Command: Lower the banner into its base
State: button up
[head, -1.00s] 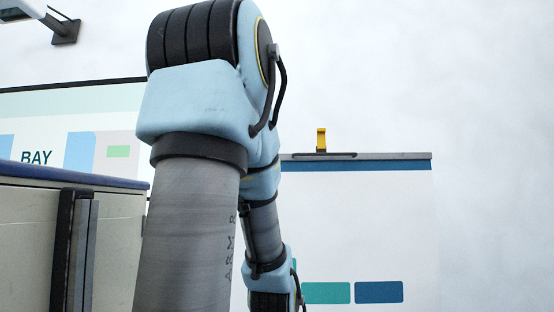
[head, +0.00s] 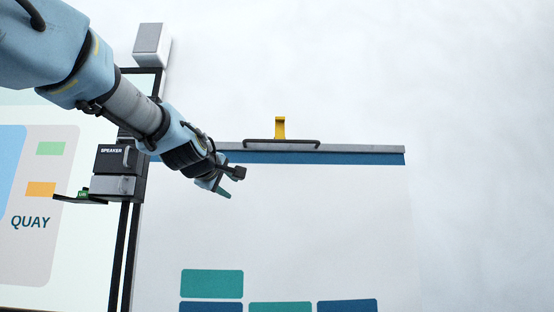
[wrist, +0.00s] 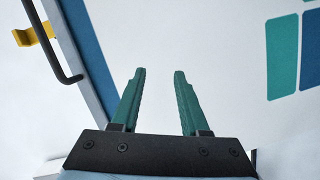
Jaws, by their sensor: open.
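The banner (head: 300,215) is a white panel with teal and blue blocks, seen from its top part down. A grey rail with a blue strip runs along its top edge, with a black bar handle (head: 312,141) on it and a yellow hook (head: 280,128) at the handle. In the wrist view the handle (wrist: 56,52) and the yellow hook (wrist: 24,37) are at the upper left. My gripper (head: 227,189) is in front of the banner's upper left, below the rail. Its green fingers (wrist: 160,74) are apart with nothing between them. The base is not in view.
A black speaker unit (head: 118,160) on dark posts stands left of the banner, close to my forearm. A pale box (head: 151,42) sits at the top of the posts. A board marked QUAY (head: 55,255) is at the left. Plain wall lies right of the banner.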

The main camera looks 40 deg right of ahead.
aim_at(279, 141)
jog(key=s+d+r+n+h+b, duration=0.1)
jog(key=s+d+r+h, duration=0.3)
jog(key=s+r, duration=0.65)
jog(key=shift+g, duration=0.3)
jog(key=p+x, duration=0.2)
jog(key=x, duration=0.1)
jog(key=r+p+x, duration=0.1)
jog(key=p+x, duration=0.1)
jog(key=x, duration=0.1)
jog(key=r+p+x, duration=0.1)
jog(key=p+x, duration=0.2)
jog(key=x, duration=0.1)
jog(key=shift+w+a, duration=0.15)
jog(key=shift+w, duration=0.1)
jog(key=shift+w+d+p, duration=0.25)
jog(key=shift+d+p, duration=0.05)
jog(key=shift+d, duration=0.2)
jog(key=shift+c, duration=0.3)
grip_shut()
